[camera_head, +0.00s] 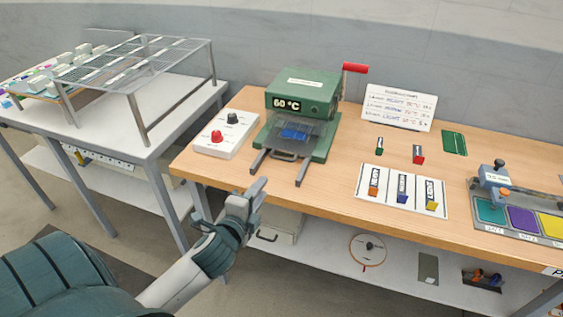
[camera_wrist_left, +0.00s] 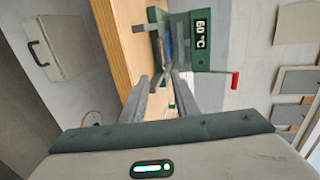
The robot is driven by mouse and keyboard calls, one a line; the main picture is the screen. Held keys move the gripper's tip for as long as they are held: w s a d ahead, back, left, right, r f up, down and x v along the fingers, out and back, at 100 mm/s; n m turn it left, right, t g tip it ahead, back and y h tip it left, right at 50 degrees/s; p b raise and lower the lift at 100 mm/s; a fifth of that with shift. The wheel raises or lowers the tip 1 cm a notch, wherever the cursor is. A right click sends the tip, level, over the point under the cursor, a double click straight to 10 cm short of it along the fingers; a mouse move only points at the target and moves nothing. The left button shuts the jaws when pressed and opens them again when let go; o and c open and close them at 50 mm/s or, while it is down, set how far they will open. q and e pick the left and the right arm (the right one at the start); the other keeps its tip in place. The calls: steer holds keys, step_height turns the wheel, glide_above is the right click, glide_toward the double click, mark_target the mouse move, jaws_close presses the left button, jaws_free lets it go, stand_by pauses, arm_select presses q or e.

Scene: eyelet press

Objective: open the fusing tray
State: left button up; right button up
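The fusing press (camera_head: 302,92) is a green box with a 60 °C display and a red-ended lever, standing at the left of the wooden bench. Its fusing tray (camera_head: 290,144) sits at the front, under the press head, with a dark handle (camera_head: 283,156) between two grey rails that stick out forward. Something blue (camera_head: 294,133) shows in it. My left gripper (camera_head: 260,187) is at the bench's front edge, before the rails and apart from the handle. In the left wrist view its fingers (camera_wrist_left: 165,92) are apart and empty, pointing at the press. My right gripper is not seen.
A white control box (camera_head: 226,134) with red and black knobs stands left of the press. A wire rack (camera_head: 135,62) is on the side table. A card (camera_head: 402,193) with small coloured blocks lies to the right. A beige drawer box (camera_head: 277,225) is below the bench.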

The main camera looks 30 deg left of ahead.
arm_select(q)
steer(key=p+x, duration=0.3)
steer(key=x, duration=1.4)
steer(key=shift+f+p, duration=0.15)
steer(key=shift+p, duration=0.2)
steer(key=shift+c, duration=0.7)
jaws_close()
